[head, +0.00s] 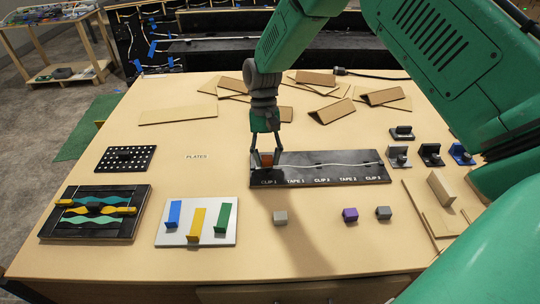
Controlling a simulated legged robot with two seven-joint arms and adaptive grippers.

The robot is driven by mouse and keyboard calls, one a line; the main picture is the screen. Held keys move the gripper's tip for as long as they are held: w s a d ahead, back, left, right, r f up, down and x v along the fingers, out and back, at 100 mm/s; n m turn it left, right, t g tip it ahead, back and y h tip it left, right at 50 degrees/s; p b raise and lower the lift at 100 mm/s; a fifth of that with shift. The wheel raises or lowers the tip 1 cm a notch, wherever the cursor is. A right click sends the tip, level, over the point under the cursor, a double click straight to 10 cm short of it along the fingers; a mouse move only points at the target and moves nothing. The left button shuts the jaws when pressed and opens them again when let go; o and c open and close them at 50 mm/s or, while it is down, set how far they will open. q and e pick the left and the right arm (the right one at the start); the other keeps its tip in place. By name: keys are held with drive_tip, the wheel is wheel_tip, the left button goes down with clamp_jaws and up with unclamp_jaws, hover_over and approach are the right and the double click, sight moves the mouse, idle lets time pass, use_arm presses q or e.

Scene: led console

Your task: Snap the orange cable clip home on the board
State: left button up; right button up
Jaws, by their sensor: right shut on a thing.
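The black board (345,174) lies near the middle of the table, with a white cable along it and the labels CLIP 1, TAPE 1, CLIP 2, TAPE 2 and CLIP 3. The orange clip (266,159) is at the board's left end, just above the CLIP 1 label. My right gripper (265,161) points down there, with its fingers shut on the orange clip. Whether the clip is fully seated on the board cannot be told, as the fingers partly cover it. My left gripper is not in view.
Grey (280,218), purple (350,214) and dark grey (383,212) blocks stand in front of the board. A white plate (172,237) with coloured pieces and a black puzzle tray (130,229) lie left. Cardboard pieces (331,111) lie behind; small brackets (431,153) stand right.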

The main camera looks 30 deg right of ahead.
drive_tip(key=shift+a, duration=0.45)
drive_tip(key=shift+d+f, duration=0.3)
drive_tip(key=shift+d, duration=0.2)
drive_tip(key=shift+d+f, duration=0.25)
drive_tip(key=shift+d, duration=0.2)
drive_tip(key=shift+a+f, duration=0.1)
drive_tip(key=shift+a, duration=0.7)
drive_tip(key=shift+d+f+b, duration=0.2)
drive_tip(key=shift+d+b, duration=0.1)
drive_tip(key=shift+d, duration=0.2)
drive_tip(key=shift+c, duration=0.3)
drive_tip(key=o, duration=0.9)
drive_tip(key=shift+a, duration=0.2)
